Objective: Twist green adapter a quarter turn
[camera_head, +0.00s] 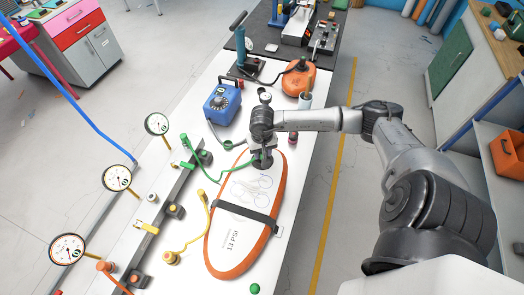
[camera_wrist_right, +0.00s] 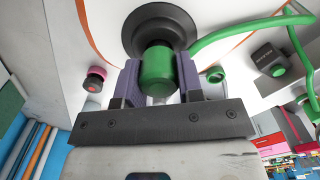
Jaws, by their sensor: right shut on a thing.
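The inflatable board (camera_head: 231,241) lies on the white bench, with an orange rim, a black strap and "13 PSI" on its deck. In the right wrist view, the green adapter (camera_wrist_right: 157,69) sits at the black round valve (camera_wrist_right: 160,29) on the board. My right gripper (camera_wrist_right: 158,84) has its two purple-grey fingers on either side of the adapter and is shut on it. In the head view this gripper (camera_head: 262,153) is over the board's far end and hides most of the adapter. A green hose (camera_wrist_right: 236,34) leads away from the adapter. My left gripper is out of view.
A black rail (camera_head: 155,223) with hose fittings runs left of the board, with dial gauges (camera_head: 117,178) beyond it. A yellow hose (camera_head: 207,222) lies close to the board's left edge.

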